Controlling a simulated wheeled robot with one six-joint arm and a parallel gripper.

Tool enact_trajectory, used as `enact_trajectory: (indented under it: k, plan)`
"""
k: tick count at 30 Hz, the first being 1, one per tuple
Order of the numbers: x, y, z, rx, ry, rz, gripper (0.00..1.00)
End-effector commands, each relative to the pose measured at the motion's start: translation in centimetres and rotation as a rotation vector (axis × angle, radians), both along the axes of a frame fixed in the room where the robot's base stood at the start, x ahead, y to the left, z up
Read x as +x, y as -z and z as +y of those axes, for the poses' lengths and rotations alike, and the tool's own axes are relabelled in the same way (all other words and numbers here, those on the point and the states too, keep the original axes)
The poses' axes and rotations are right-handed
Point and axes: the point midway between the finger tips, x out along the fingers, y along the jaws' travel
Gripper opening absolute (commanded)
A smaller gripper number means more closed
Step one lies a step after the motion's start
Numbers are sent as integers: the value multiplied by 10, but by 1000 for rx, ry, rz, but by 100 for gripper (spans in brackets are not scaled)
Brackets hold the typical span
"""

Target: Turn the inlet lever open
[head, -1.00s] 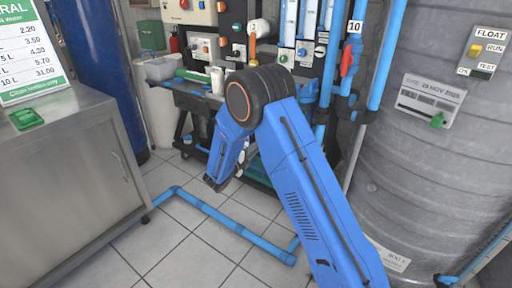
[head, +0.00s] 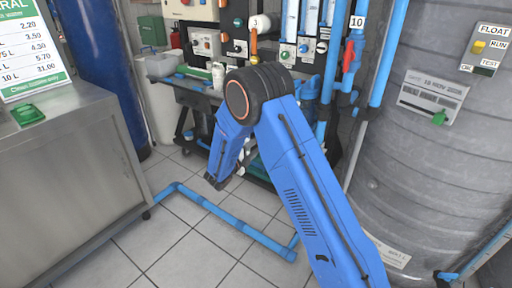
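A red lever (head: 348,57) sits on a blue vertical pipe below a tag marked 10, right of centre in the head view. It stands roughly upright along the pipe. An orange handle (head: 254,45) hangs below a white fitting on the rack, left of the red lever. Neither carries a readable inlet label, so I cannot tell which is the inlet lever. My blue arm bends at a dark elbow in front of the rack. My gripper (head: 213,181) is a small dark end low over the floor, apart from both handles. Its fingers are not clear.
A steel counter (head: 75,180) with a price sign stands at the left. A large grey tank (head: 430,150) fills the right. A blue pipe (head: 225,217) runs along the tiled floor in front of the rack. A dark trolley (head: 190,95) with containers stands behind my arm.

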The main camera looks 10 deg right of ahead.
Motion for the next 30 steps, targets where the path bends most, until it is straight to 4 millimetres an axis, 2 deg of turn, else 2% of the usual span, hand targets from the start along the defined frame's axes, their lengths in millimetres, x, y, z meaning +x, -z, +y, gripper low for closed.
enact_trajectory:
  k: [8, 13, 30]
  plan:
    - [0, -1, -1, 1, 2, -2, 39]
    - [-7, -1, 7, 1, 2, -2, 39]
    - [-84, -1, 84, 0, -2, -1, 39]
